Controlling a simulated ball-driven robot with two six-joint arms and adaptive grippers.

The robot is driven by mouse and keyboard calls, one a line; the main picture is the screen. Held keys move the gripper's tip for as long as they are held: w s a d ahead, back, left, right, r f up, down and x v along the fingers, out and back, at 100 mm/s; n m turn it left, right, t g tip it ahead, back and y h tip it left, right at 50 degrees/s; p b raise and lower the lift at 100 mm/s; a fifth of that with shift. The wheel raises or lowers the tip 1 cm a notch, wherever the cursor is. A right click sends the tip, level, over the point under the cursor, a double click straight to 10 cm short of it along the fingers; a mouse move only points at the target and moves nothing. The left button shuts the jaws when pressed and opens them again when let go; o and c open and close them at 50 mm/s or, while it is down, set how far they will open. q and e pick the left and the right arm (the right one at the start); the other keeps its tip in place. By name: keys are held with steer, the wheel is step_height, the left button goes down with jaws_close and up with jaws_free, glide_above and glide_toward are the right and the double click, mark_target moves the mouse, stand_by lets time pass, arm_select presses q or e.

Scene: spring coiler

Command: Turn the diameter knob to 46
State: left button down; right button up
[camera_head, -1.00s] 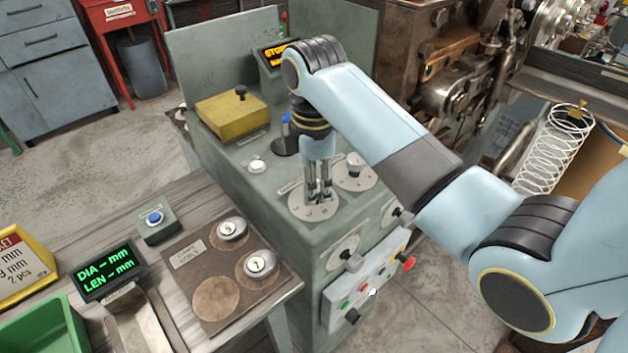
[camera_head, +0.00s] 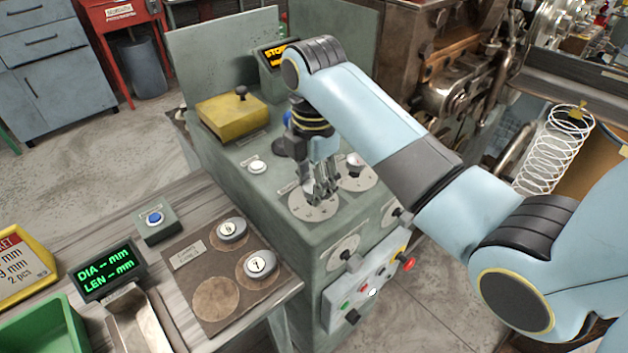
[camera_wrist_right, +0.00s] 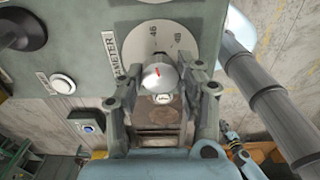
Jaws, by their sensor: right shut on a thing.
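The diameter knob (camera_wrist_right: 160,77) is a silvery cap with a short red mark, over a pale round dial (camera_wrist_right: 143,45) beside a partly hidden "DIAMETER" label. The dial shows 46 and 48 in the right wrist view; the red mark points up and slightly left, roughly toward 46, though the exact reading is unclear. My right gripper (camera_wrist_right: 161,80) is shut on the knob, a finger on either side. In the head view, my right gripper (camera_head: 320,192) points down at the dial (camera_head: 312,208) on the green machine and hides the knob. My left gripper is out of view.
A second dial with a knob (camera_head: 355,165) stands just right of my gripper. A white button (camera_head: 257,167) and yellow block (camera_head: 232,117) are on the machine's top. A display (camera_head: 109,268) reads DIA -- mm, LEN -- mm. A red button (camera_head: 408,263) sticks out at the front.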

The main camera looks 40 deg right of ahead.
steer(key=o, duration=1.1)
steer(key=shift+o, duration=0.2)
